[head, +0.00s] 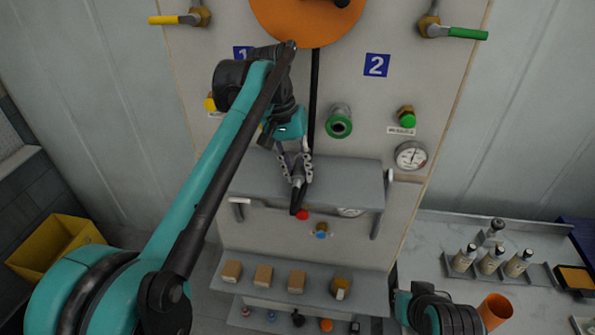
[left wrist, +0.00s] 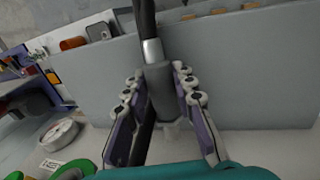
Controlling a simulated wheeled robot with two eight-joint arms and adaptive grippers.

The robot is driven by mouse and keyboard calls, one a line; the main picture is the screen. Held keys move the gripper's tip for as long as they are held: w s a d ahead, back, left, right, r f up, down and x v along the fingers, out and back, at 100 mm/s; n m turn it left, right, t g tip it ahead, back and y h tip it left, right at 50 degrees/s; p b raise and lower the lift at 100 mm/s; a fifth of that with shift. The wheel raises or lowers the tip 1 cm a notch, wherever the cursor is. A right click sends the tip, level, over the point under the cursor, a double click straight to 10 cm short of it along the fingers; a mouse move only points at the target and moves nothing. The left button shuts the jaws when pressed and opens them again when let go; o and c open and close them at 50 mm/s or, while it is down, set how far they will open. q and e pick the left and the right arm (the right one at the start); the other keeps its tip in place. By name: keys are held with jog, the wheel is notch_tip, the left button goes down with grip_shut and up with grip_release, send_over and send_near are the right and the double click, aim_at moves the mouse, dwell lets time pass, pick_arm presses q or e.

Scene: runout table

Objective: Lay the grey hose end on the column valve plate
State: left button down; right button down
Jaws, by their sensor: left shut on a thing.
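My left gripper (head: 297,178) is in front of the upright panel, over a grey shelf-like plate (head: 350,175). It is shut on the grey hose end (left wrist: 158,88), which has a silver band and a black hose leading away from it. In the left wrist view, the two fingers (left wrist: 160,110) stand on either side of the hose end, and a broad grey surface (left wrist: 240,80) lies beyond. In the head view, the hose end's dark tip points down across the plate's front edge. I cannot tell whether it touches the plate. No label shows which plate is the column valve plate.
The panel carries an orange disc (head: 305,18), a green-ringed port (head: 339,123), a gauge (head: 411,155) and a green-handled valve (head: 455,32). A lower shelf (head: 365,290) holds several blocks. A side table (head: 450,230) with bottles is at right, a yellow bin (head: 50,245) at left.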

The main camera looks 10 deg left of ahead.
pick_arm(q)
jog(key=shift+f, duration=0.35)
dwell(0.5)
jog(key=c, duration=1.2)
grip_release()
jog(key=shift+o, duration=0.2)
jog(key=v, duration=1.2)
